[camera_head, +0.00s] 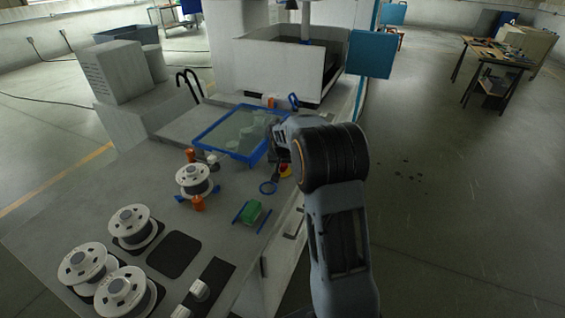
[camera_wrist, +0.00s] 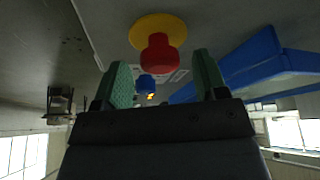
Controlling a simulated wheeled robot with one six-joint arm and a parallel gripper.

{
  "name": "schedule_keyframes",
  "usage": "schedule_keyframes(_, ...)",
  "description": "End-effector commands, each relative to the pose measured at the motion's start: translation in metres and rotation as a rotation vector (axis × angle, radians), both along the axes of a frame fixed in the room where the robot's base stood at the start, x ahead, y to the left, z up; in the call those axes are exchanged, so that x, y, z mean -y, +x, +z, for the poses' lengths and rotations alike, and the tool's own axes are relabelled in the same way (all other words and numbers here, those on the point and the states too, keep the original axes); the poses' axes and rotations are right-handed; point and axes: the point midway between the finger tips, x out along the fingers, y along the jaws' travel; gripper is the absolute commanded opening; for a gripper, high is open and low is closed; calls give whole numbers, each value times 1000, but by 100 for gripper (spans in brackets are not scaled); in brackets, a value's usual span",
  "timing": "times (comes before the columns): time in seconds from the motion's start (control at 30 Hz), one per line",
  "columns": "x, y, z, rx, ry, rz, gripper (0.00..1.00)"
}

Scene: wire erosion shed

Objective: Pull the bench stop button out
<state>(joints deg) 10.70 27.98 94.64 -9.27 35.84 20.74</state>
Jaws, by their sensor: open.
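The bench stop button is a red mushroom head (camera_wrist: 160,56) on a round yellow base (camera_wrist: 158,28) in the upper middle of the wrist view. In the head view the red and yellow button (camera_head: 285,170) sits near the bench's right edge, beside my wrist. My gripper (camera_wrist: 161,66) is open, with one green-padded finger on each side of the red head in the picture. I cannot tell whether the head is between the pads in depth. No contact shows. In the head view my wrist hides most of the gripper.
A blue-framed tray (camera_head: 205,134) lies left of my wrist. A small blue knob (camera_wrist: 147,84) shows behind the red head. Floor to the right is open.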

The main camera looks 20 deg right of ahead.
Motion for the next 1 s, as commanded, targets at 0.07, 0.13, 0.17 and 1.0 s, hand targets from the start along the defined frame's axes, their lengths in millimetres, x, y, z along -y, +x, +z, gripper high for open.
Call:
schedule_keyframes(0.07,1,1,-3,0,0,0,66)
schedule_keyframes(0.13,1,2,-5,0,0,0,66)
schedule_keyframes(0.17,1,2,-5,0,0,0,66)
schedule_keyframes(1.0,1,2,-5,0,0,0,8)
